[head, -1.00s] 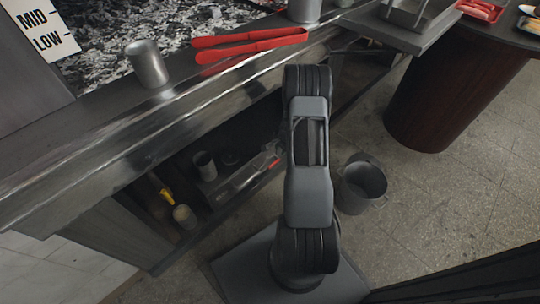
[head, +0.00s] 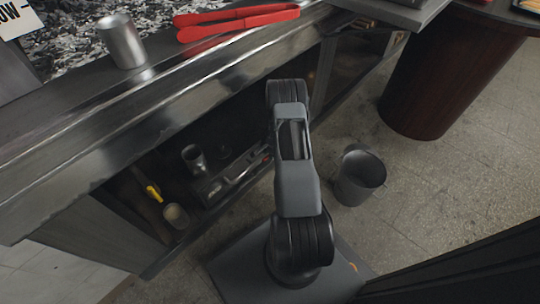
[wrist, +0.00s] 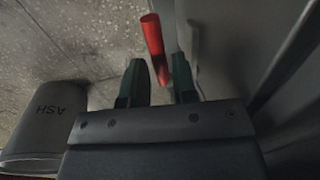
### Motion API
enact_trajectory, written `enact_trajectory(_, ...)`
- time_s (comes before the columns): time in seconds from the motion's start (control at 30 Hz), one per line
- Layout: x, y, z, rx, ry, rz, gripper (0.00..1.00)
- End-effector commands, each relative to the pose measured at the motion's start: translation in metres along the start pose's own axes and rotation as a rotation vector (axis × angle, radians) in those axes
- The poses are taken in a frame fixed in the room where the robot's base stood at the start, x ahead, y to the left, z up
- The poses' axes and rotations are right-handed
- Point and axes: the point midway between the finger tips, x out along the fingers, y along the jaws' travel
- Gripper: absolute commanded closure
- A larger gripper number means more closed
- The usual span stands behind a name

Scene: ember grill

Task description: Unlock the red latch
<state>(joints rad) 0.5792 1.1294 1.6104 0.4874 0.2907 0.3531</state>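In the wrist view, the red latch (wrist: 154,46) is a short red bar beside a grey metal panel. Its lower end reaches into the gap between the two dark green fingers of my gripper (wrist: 160,80). The fingers stand apart, with visible room beside the bar, and do not look closed on it. I cannot tell whether either finger touches it. In the head view my arm hides the gripper, and I cannot make out the latch there.
A grey ash bucket (head: 359,178) stands on the floor right of my arm; it also shows in the wrist view (wrist: 42,128). The grill counter's metal edge (head: 160,105) runs above an open shelf. A dark round pedestal (head: 440,85) stands right.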

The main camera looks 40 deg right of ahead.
Motion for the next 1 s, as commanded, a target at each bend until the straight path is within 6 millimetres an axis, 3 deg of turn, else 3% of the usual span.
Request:
enact_trajectory(0.37,0.0041,-0.0001,-0.0001,0.000,0.000,0.000,0.74)
enact_trajectory(0.67,0.0040,0.0000,-0.0001,0.000,0.000,0.000,1.00)
enact_trajectory(1.0,0.0040,0.0000,0.0001,0.000,-0.001,0.000,1.00)
